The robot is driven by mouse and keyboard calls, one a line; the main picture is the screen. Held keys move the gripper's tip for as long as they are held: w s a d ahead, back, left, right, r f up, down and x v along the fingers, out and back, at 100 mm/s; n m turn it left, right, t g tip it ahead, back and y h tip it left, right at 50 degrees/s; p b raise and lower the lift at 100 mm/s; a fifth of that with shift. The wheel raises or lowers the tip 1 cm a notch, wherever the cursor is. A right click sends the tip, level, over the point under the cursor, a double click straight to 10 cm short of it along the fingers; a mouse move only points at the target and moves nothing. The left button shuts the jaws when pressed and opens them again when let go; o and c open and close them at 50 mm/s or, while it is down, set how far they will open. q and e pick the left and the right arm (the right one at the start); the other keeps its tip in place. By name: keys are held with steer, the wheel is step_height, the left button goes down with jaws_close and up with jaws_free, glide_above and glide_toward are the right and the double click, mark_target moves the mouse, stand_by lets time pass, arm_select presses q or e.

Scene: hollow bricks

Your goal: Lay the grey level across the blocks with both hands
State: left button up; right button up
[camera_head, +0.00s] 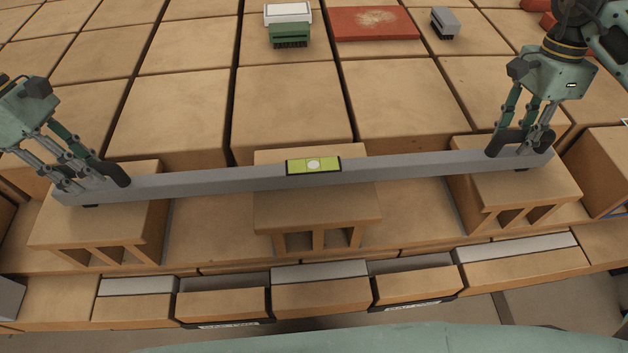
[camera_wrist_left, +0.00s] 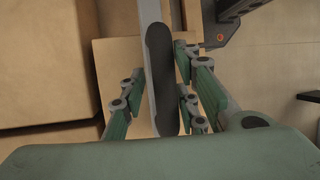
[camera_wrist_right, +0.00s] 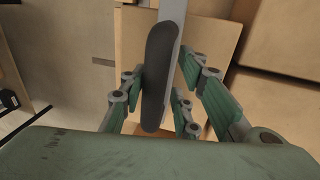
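The grey level (camera_head: 220,181) is a long straight bar with a yellow-green vial panel (camera_head: 313,166) at its middle. It spans over three hollow blocks: a left block (camera_head: 120,222), a middle block (camera_head: 320,208) and a right block (camera_head: 515,193). I cannot tell whether it touches their tops. My left gripper (camera_head: 92,184) is closed around its left end, at a dark grip (camera_wrist_left: 162,80). My right gripper (camera_head: 520,145) is closed around its right end, at another dark grip (camera_wrist_right: 158,75). The fingers flank the bar in both wrist views.
Large tan blocks fill the surface behind the level. A green and white brush-like item (camera_head: 289,28), a red slab (camera_head: 374,23) and a small grey brush-like item (camera_head: 445,22) lie at the back. A row of pale-topped boxes (camera_head: 320,295) runs along the front.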

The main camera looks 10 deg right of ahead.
arm_select(q)
steer(key=shift+o, duration=0.3)
steer(key=shift+a, duration=0.1)
arm_select(e)
steer(key=shift+o, duration=0.8)
arm_select(q)
steer(key=shift+r, duration=0.1)
arm_select(e)
steer(key=shift+d, duration=0.1)
arm_select(q)
steer(key=v, duration=1.2)
arm_select(e)
step_height(320, 180, up, 12)
steer(key=w, duration=0.2)
steer(key=shift+w, duration=0.2)
steer(key=shift+f, duration=0.1)
